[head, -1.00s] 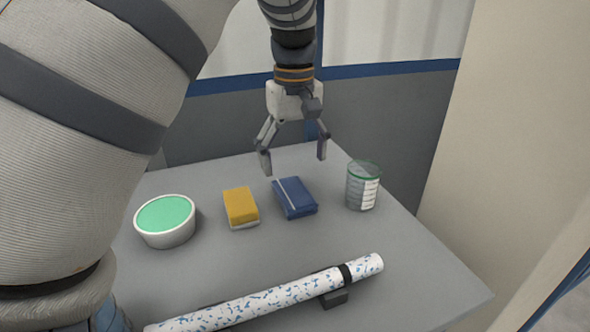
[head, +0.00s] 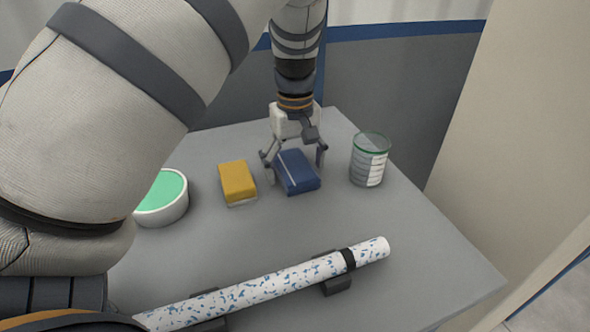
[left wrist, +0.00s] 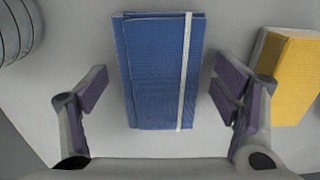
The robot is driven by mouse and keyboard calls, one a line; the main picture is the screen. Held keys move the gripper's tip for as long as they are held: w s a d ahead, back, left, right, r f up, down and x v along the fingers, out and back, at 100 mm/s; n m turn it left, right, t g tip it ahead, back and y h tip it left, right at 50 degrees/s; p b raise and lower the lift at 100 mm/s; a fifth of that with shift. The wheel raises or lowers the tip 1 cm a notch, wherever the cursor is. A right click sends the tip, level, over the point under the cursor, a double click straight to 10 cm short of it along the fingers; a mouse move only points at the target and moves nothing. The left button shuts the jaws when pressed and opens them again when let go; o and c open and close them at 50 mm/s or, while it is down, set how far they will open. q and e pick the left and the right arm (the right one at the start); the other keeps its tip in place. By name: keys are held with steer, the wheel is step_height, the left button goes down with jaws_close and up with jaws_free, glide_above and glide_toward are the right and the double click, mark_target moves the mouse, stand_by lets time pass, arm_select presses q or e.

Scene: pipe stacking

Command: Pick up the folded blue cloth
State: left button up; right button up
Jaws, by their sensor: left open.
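The folded blue cloth (head: 297,172) lies on the grey table, with a thin pale stripe along one side. It fills the middle of the left wrist view (left wrist: 152,72). My left gripper (head: 293,162) is open and low over the table at the cloth's far end. In the left wrist view its fingers (left wrist: 160,95) stand on either side of the cloth, with a gap on each side. The fingers do not appear to touch the cloth. My right gripper is not in view.
A yellow sponge (head: 237,182) lies left of the cloth, close to one finger. A glass jar with a green rim (head: 369,160) stands to the right. A bowl with green contents (head: 163,192) is farther left. A blue-speckled white pipe (head: 270,286) rests on dark supports in front.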

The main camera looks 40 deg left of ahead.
arm_select(q)
steer(key=c, duration=1.2)
steer(key=shift+c, duration=0.2)
